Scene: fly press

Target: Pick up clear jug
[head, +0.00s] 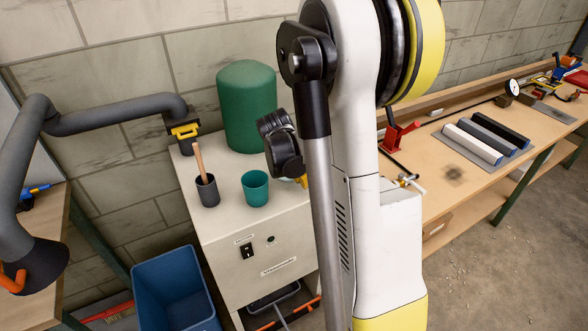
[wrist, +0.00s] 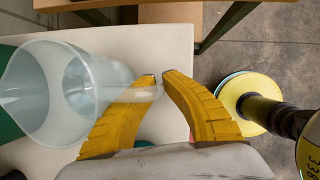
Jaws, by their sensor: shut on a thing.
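The clear jug (wrist: 65,100) is at the left of the wrist view, see-through, with its round open rim towards the camera and its handle pointing right. My gripper (wrist: 160,84) has its two yellow fingers closed on the jug's handle. The jug's body is left of the fingers, above the pale cabinet top. I cannot tell whether its base touches that top.
On the cabinet (head: 222,228) stand a teal cup (head: 255,188), a dark pot (head: 207,192) with a wooden handle in it, and a green cylinder (head: 247,105). A grey duct (head: 110,112) is at left, a blue bin (head: 172,295) below. A workbench (head: 455,175) with tools is at right.

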